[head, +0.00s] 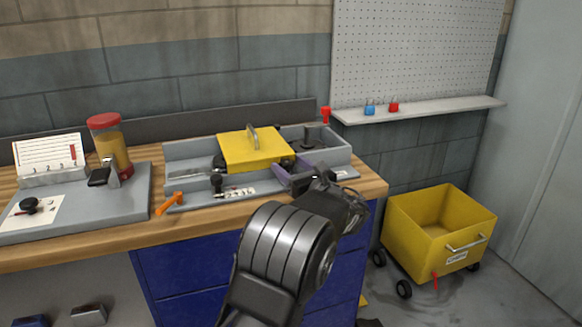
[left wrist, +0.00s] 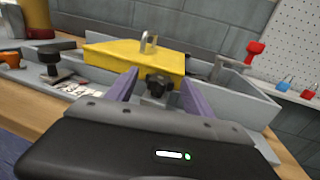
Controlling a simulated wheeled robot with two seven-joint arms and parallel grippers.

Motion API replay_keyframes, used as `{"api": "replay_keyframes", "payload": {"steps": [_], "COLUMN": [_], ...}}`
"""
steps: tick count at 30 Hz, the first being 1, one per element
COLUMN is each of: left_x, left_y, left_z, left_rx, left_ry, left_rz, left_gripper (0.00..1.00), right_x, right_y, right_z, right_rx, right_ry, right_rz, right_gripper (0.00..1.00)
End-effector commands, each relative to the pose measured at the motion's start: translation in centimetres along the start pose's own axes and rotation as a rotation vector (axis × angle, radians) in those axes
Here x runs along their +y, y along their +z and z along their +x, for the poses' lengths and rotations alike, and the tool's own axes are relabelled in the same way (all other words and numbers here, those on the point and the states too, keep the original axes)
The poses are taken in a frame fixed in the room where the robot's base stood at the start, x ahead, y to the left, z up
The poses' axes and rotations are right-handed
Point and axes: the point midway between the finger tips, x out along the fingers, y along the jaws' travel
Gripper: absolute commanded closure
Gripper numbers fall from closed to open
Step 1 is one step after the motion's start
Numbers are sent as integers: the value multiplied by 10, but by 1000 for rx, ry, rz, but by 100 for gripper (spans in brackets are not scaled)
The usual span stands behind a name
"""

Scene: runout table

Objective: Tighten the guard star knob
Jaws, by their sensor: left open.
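My left gripper (head: 294,172) is at the machine's right front. In the left wrist view its two purple fingers (left wrist: 160,79) are apart, with the star knob showing between them near the tips. I cannot tell whether they touch it. My right gripper is not in view.
A black-topped knob (head: 216,183) and an orange clamp-like piece (head: 170,204) are left of the guard. A red-topped part (head: 325,115) stands behind. A red-lidded jar (head: 109,146) is farther left. A yellow wheeled bin (head: 437,229) is on the floor at right.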

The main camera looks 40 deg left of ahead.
Motion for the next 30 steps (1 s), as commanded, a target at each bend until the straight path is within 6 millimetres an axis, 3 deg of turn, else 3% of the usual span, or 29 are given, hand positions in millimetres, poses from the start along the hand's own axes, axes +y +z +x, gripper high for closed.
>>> {"api": "replay_keyframes", "payload": {"steps": [6,27,30], "left_x": [0,0,0], "left_y": [0,0,0], "left_z": [0,0,0], "left_rx": [0,0,0], "left_ry": [0,0,-1], "left_rz": [0,0,-1], "left_gripper": [41,99,100], "right_x": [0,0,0], "right_y": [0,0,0], "right_z": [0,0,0], "right_rx": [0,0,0], "right_ry": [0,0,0], "right_rz": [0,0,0], "right_gripper": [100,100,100]}}
